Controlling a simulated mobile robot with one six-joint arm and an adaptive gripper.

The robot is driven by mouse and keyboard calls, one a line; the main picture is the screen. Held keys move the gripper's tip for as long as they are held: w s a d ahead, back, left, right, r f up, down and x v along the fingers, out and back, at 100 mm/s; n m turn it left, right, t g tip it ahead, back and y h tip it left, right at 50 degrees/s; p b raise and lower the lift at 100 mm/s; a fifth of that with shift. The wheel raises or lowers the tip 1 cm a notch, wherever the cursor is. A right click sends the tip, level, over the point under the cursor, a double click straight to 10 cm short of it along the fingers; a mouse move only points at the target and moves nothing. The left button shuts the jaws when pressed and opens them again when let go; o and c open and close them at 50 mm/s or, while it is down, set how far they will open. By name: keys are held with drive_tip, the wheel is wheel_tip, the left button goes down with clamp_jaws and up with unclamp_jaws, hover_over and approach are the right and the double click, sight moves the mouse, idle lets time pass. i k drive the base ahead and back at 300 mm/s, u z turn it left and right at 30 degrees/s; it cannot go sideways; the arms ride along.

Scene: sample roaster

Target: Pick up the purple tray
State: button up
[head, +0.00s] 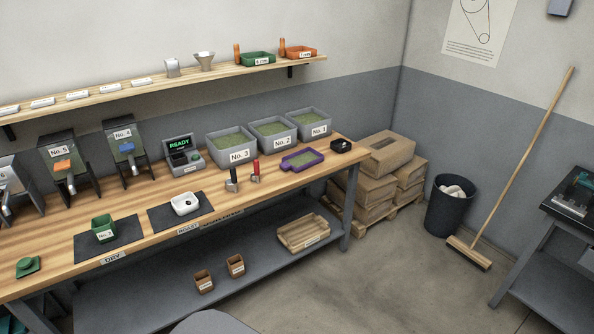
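The purple tray (287,164) lies on the wooden workbench near its right end, in front of the grey bins. It is shallow, and something greenish lies inside it. A red-handled scoop (256,172) stands just left of it, and a small black box (341,146) sits to its right. My gripper is not in view.
Grey bins labelled No. 3 (240,155), No. 2 (281,142) and No. 1 (318,131) stand behind the tray. A black-handled scoop (232,184) stands farther left. The bench front (300,183) before the tray is clear. A broom (520,150) and black bin (447,213) stand right, beyond open floor.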

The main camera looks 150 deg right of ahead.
sight(298, 161)
drive_tip(key=z, duration=0.25)
drive_tip(key=i, duration=0.35)
drive_tip(key=z, duration=4.3)
